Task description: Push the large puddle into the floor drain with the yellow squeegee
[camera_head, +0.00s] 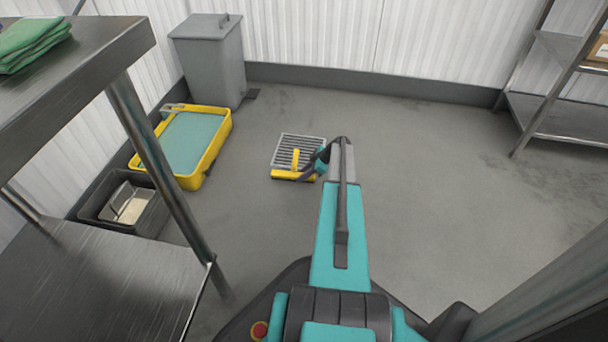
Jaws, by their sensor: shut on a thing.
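The yellow squeegee (288,174) is at the near edge of the floor drain, its head level with the drain's near side and its short yellow handle pointing up. The floor drain (287,142) is a square metal grate set in the grey floor. My gripper (309,168) is just right of the squeegee and shut on it; its fingertips are small and partly hidden by my arm. No clear large puddle shows; the floor around the drain looks matte, with darker patches toward the right and back.
A yellow bin of blue-green liquid (227,125) stands left of the drain, with a grey lidded bin (209,65) behind it. A dark crate (88,209) is nearer. A steel table (120,40) fills the left; a metal shelf (560,125) stands right. The middle right floor is clear.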

